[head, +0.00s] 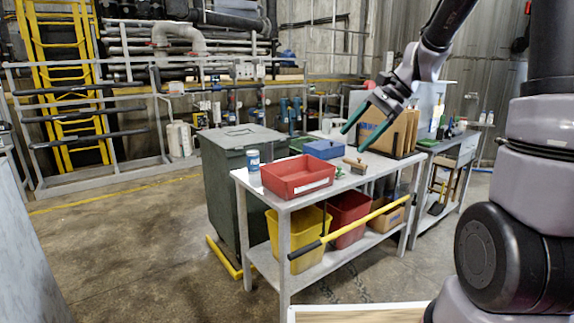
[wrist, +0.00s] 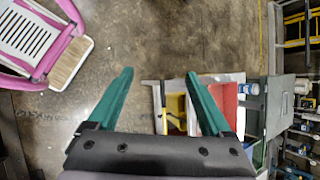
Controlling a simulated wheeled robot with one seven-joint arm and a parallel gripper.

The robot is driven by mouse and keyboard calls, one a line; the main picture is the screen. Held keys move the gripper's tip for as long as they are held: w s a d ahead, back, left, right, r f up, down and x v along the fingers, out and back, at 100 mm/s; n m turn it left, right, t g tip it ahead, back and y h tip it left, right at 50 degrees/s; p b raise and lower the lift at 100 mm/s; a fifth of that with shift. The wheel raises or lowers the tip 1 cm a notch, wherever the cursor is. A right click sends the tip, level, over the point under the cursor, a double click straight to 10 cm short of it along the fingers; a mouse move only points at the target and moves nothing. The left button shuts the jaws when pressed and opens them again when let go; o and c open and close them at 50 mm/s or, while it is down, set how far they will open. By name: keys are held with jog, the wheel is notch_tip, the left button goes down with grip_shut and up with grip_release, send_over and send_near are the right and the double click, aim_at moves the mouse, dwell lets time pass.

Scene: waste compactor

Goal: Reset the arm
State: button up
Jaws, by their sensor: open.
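My arm reaches in from the upper right in the head view. My gripper (head: 353,141) hangs in the air above the grey workbench (head: 262,188), with its green fingers spread and angled down to the left. No held object shows in either view.
The workbench holds a red tray (head: 298,176), a blue box (head: 323,149), a can (head: 253,160) and a wooden-handled brush (head: 355,165). Yellow (head: 295,236) and red bins stand below. A green-grey compactor (head: 230,165) stands behind left. Floor (head: 130,250) at left is clear.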

jog(key=s+d+r+n+t+h, duration=0.2)
jog(key=s+d+r+n+t, duration=0.1)
jog(key=s, duration=0.5)
jog(key=s+d+r+n+t+h, duration=0.3)
jog(key=s+r, duration=0.3)
jog(key=s, duration=0.3)
jog(key=shift+d+r+n+h, duration=0.3)
jog(key=shift+d+n, duration=0.15)
jog(key=shift+n, duration=0.25)
